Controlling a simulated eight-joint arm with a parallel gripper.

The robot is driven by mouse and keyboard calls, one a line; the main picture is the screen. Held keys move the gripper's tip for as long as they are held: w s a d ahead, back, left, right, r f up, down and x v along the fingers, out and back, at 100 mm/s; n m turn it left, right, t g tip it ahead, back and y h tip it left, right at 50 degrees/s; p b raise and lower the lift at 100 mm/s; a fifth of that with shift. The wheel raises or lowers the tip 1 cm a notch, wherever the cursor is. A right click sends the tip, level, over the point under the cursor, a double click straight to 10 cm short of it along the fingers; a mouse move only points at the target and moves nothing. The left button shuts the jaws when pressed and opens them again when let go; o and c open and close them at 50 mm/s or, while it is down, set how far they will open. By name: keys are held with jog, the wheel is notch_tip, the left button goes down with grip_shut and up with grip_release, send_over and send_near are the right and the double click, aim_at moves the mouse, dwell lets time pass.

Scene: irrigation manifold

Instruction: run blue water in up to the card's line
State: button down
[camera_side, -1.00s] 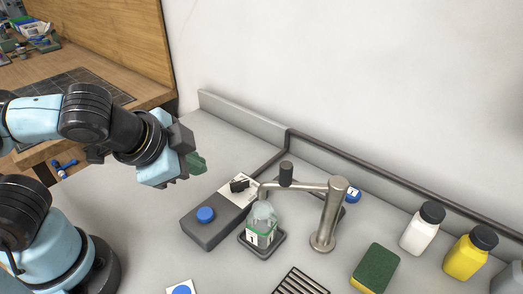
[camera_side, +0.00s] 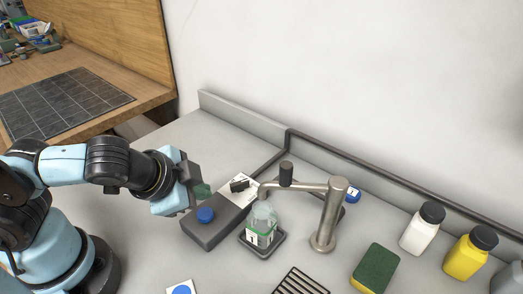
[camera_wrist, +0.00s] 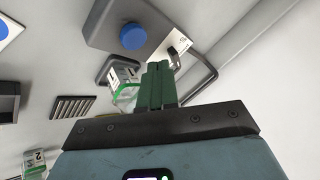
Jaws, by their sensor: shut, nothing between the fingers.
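My gripper (camera_side: 204,191) has green fingers pressed together with nothing between them. In the side view it hangs by the left edge of the grey box (camera_side: 208,234), close to the blue button (camera_side: 205,214); I cannot tell whether it touches. A clear jar (camera_side: 265,217) with a green band and white label stands on a dark square tray (camera_side: 246,248), near the metal tap (camera_side: 329,221). No blue water shows in the jar. The card (camera_side: 172,291) with a blue disc is cut off at the bottom edge. The wrist view shows the blue button (camera_wrist: 132,36) ahead of the fingers.
A black lever (camera_side: 239,185) sits on the box's white plate. A slotted grille (camera_side: 301,282), a green sponge (camera_side: 376,268), a white bottle (camera_side: 418,234) and a yellow bottle (camera_side: 467,255) stand to the right. A pipe runs along the wall. Counter left of the box is clear.

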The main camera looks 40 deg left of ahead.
aim_at(210, 208)
jog(key=shift+f, duration=1.2)
jog(key=shift+f, duration=0.15)
dwell(1.2)
jog(key=shift+f, duration=0.25)
jog(key=shift+f, duration=0.55)
dwell(4.7)
